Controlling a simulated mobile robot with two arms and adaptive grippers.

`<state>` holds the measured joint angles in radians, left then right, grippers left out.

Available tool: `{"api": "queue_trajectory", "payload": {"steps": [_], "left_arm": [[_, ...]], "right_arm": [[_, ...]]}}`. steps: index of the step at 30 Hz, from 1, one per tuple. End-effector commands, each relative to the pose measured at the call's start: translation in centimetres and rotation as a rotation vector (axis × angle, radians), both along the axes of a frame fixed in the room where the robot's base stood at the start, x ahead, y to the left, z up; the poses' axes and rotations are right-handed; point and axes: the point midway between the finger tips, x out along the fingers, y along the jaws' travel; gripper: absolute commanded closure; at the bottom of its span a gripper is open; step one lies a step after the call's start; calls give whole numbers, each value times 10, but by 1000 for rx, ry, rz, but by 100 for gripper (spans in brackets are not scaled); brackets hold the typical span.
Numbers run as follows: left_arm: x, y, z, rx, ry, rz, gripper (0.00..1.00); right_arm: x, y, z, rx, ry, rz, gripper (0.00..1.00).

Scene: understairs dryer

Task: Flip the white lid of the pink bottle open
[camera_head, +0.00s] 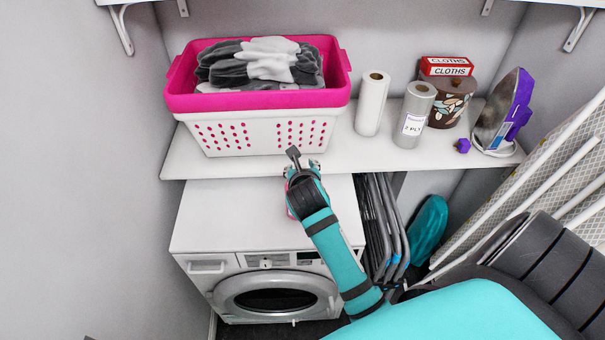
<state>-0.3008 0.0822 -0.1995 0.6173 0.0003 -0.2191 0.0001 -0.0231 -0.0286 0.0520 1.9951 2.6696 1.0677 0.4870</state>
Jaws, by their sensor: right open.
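The pink bottle (289,206) stands on the white machine's top, near its back. My right gripper and forearm cover nearly all of it, and only a thin pink edge shows. Its white lid is hidden, so I cannot tell whether it is open or shut. My right gripper (302,161) is open, over the bottle and close to the shelf's front edge. I cannot tell whether it touches the bottle. My left gripper is not in view.
A pink and white laundry basket (255,103) with grey cloths stands on the shelf (330,153) behind. Paper rolls (371,104), a brown tin (448,100) and a purple iron (497,112) are to the right. Folded racks (385,225) stand beside the machine (220,222), whose left top is clear.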

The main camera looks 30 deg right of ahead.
Motion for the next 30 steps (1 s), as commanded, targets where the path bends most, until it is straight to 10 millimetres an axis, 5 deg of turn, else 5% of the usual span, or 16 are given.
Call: {"api": "queue_trajectory", "payload": {"steps": [15,30], "left_arm": [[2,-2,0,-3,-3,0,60],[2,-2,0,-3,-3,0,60]], "right_arm": [[-72,42,53,4,0,0,60],[-82,46,61,-1,0,-2,60]]}}
